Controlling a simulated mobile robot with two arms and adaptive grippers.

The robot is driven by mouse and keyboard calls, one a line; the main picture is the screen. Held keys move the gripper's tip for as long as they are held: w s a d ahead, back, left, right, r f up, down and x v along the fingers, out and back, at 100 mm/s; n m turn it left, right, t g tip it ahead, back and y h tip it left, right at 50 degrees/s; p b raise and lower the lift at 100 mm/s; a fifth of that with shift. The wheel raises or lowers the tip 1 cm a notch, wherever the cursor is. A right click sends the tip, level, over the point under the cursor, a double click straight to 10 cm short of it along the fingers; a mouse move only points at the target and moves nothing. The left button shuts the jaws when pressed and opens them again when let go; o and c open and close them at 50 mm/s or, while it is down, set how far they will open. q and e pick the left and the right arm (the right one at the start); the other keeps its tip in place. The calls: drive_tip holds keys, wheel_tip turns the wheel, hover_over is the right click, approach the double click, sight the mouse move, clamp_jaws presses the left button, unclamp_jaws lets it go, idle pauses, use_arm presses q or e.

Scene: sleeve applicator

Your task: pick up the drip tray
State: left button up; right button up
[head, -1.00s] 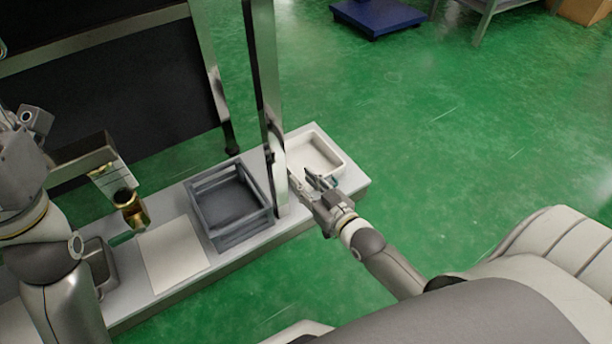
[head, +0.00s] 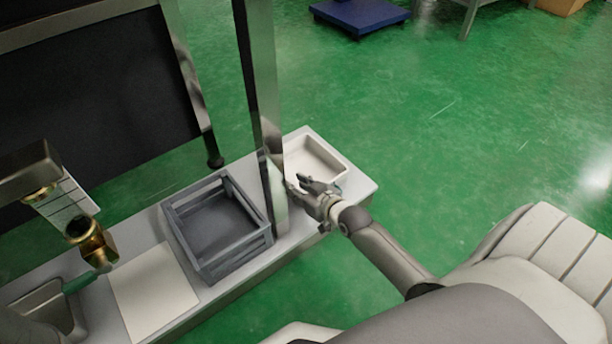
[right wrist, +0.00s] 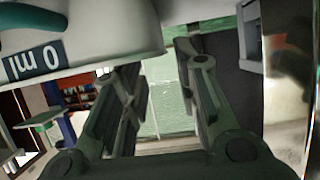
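A white shallow tray (head: 328,154), likely the drip tray, sits at the right end of the bench behind a metal post. My right gripper (head: 302,184) is at the tray's near left side, close to its rim; I cannot tell whether it touches. In the right wrist view its two fingers (right wrist: 160,85) are apart with nothing between them. A pale object with a "0 ml" label (right wrist: 38,62) is close above the fingers there. My left gripper is not in view.
The upright metal post (head: 262,120) stands beside my right gripper. A grey crate (head: 245,245) and a white sheet (head: 153,292) lie to the left. A brass fitting (head: 90,240) and a metal basin (head: 72,330) are further left. Green floor surrounds the bench.

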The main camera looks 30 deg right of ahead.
drive_tip(key=b+x, duration=0.3)
drive_tip(key=x, duration=0.2)
drive_tip(key=shift+w+a+f+b, duration=0.1)
drive_tip(key=shift+w+f+b, duration=0.05)
drive_tip(key=shift+b, duration=0.25)
drive_tip(key=shift+w, duration=0.1)
clamp_jaws()
drive_tip(key=shift+r, duration=0.2)
